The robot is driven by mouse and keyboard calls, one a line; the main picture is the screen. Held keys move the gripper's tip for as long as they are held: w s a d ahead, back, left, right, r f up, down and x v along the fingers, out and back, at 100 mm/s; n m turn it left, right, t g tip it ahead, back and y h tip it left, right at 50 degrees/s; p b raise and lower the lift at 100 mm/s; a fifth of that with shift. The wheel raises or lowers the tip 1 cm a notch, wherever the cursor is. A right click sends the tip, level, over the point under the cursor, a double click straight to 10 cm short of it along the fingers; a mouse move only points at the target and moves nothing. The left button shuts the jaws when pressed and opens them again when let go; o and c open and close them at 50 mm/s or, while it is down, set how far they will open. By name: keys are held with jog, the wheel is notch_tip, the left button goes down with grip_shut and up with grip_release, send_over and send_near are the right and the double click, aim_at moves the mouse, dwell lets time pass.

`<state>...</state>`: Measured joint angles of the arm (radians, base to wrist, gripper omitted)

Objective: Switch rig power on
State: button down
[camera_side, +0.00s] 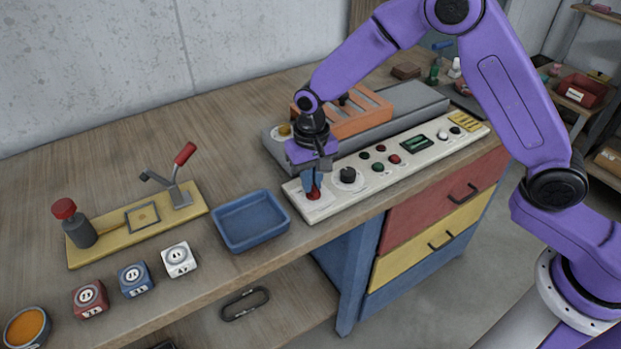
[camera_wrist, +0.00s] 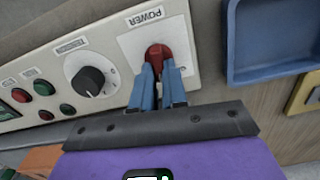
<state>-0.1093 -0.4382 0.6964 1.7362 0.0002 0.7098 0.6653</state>
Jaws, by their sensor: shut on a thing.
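The rig's white control panel (camera_side: 413,153) lies along the front of the bench. Its red power switch (camera_wrist: 158,53) sits under the POWER label in the wrist view, at the panel's left end in the side view (camera_side: 313,195). My gripper (camera_wrist: 160,72) is over the switch with its blue fingers shut on the red knob. The fingers hide the knob's lower part. In the side view, my gripper (camera_side: 312,184) points straight down at the switch.
A black dial (camera_wrist: 90,79) and red and green buttons sit beside the switch. A blue tray (camera_side: 251,221) stands just left of the panel. An orange slatted rack (camera_side: 358,117) is behind it. Three cubes, red (camera_side: 90,298), blue (camera_side: 135,279) and white (camera_side: 179,259), line the front edge.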

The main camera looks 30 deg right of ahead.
jog(key=m, duration=0.5)
jog(key=shift+d, duration=0.2)
jog(key=shift+m, duration=0.4)
jog(key=c, duration=1.2)
grip_release()
jog(key=shift+s, duration=0.1)
jog(key=shift+o, duration=0.2)
notch_tip(320, 180, up, 18)
jog(key=shift+f, duration=0.25)
jog(key=s+d+f+n, duration=0.1)
jog(key=s+d+n, duration=0.4)
jog(key=s, duration=0.5)
jog(key=s+d+f+n, duration=0.2)
jog(key=s+d+n, duration=0.4)
jog(key=s+n, duration=0.2)
jog(key=s+d+f+n, duration=0.1)
jog(key=s+d+n, duration=0.4)
jog(key=s, duration=0.8)
jog(key=shift+d+f+n, duration=0.3)
jog(key=shift+d+n, duration=0.05)
jog(key=shift+n, duration=0.55)
